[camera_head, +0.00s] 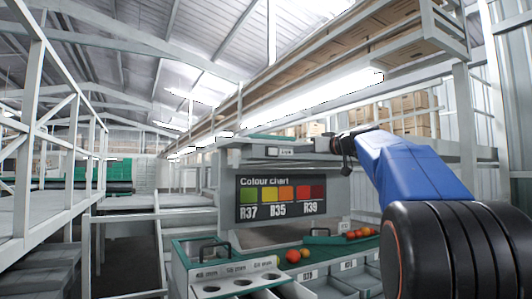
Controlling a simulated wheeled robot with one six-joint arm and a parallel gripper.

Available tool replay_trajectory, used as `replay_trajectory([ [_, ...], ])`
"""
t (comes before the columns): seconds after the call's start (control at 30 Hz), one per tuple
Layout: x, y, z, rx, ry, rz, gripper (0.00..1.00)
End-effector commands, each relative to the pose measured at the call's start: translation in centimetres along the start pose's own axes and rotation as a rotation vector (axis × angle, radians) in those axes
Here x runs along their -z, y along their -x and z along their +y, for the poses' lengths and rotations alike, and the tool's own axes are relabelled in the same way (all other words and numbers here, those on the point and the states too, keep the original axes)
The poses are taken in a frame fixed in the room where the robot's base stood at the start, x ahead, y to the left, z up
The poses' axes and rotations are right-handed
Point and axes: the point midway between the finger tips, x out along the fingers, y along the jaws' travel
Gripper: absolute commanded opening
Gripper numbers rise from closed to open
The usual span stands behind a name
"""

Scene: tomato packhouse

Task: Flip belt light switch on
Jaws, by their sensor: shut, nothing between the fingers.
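A small white label (287,152) with lettering too small to read sits on the grey panel above the colour chart. A small dark piece (271,152) beside it may be the belt light switch; its position is too small to tell. My gripper (345,161) is dark and shut, at the end of my blue arm, at the right end of that panel. It is to the right of the label and apart from it in the picture. It holds nothing visible. Part of the panel behind my gripper is hidden.
The colour chart (281,198) hangs below the panel. Long lit lamps (320,97) hang overhead under a shelf of cartons (330,50). A railing (25,150) stands left.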

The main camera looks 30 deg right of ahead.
Motion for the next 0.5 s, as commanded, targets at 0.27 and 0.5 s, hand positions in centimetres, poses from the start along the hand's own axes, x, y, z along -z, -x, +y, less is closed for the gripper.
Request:
replay_trajectory([
  [0.27,0.56,0.06,0.49,-0.003,0.008,0.014,0.0],
  [0.5,0.5,-0.34,0.49,-0.002,0.007,0.013,0.0],
])
